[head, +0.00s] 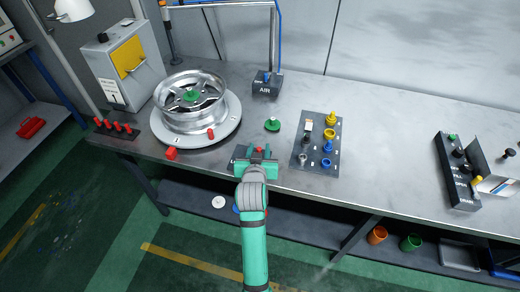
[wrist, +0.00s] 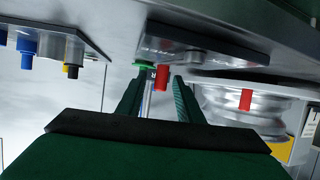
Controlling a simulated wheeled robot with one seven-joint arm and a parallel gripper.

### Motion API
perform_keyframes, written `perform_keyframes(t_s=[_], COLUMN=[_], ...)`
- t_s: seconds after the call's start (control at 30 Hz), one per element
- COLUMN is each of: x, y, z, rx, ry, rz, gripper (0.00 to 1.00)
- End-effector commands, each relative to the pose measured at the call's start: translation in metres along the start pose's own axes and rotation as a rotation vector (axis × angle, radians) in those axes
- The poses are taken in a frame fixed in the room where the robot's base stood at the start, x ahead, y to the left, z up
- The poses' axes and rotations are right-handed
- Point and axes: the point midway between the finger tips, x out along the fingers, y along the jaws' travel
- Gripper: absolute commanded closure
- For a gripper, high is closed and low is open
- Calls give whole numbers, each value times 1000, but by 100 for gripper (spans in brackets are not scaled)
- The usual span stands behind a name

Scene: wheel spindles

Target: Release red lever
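A small red lever (head: 259,150) stands on a dark plate (head: 238,152) at the front edge of the workbench. My teal gripper (head: 257,160) is at the plate, with its fingers on either side of the lever. In the wrist view the red lever (wrist: 163,80) shows between the two open fingers (wrist: 159,85), closer to the right finger. Gaps show beside it, so the fingers look apart from it. The lever's base is partly hidden.
A metal wheel (head: 191,100) sits on a round turntable (head: 229,122) to the left, with red blocks (head: 171,154) by it. A green knob (head: 272,125) stands behind my gripper. A board of colored fittings (head: 303,158) lies to the right, and an AIR box (head: 266,86) behind.

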Motion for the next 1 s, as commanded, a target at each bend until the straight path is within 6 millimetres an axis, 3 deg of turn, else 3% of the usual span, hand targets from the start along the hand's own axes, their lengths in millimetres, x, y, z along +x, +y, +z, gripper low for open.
perform_keyframes(t_s=[0.23,0.7,1.0], x=[-16,-96,-108], y=[0,1,3], z=[0,0,0], rx=[0,1,2], ry=[1,0,0], rz=[0,1,5], gripper=[67,67,67])
